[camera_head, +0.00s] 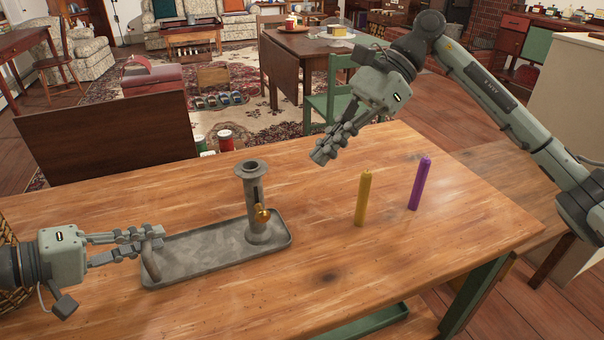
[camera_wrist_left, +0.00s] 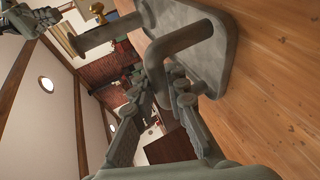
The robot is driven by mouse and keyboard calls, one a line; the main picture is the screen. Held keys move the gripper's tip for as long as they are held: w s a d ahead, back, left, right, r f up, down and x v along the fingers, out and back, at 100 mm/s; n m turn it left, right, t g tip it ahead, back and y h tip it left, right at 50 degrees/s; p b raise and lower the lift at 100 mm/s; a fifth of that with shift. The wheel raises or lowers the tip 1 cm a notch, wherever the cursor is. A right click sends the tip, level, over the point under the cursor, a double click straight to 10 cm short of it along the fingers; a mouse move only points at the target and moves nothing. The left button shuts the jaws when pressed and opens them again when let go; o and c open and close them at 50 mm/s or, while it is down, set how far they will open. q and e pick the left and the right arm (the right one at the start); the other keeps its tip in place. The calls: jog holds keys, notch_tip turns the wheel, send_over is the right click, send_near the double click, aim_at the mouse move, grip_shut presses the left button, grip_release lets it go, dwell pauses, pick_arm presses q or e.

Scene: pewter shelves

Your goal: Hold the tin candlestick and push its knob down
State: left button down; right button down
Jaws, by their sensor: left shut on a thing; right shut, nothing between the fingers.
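The tin candlestick has a grey rectangular tray base (camera_head: 205,256) flat on the wooden table, with an upright socket column (camera_head: 253,185) near its right end. A brass knob (camera_head: 262,214) sticks out of the column's side, partway up. My left gripper (camera_head: 155,238) is shut on the candlestick's loop handle (camera_head: 150,262) at the tray's left end; the handle also shows in the left wrist view (camera_wrist_left: 180,40). My right gripper (camera_head: 320,158) is shut and empty, raised above the table to the right of the column and apart from it.
A yellow candle (camera_head: 363,198) and a purple candle (camera_head: 420,183) stand upright on the table (camera_head: 330,270), right of the candlestick. A wicker basket (camera_head: 14,283) is at the left edge. The table front is clear.

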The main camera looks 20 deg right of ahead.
dwell(0.4)
pick_arm(q)
jog(key=c, duration=1.4)
grip_release()
jog(key=shift+c, duration=0.2)
jog(key=shift+a, duration=0.1)
jog(key=v, duration=1.2)
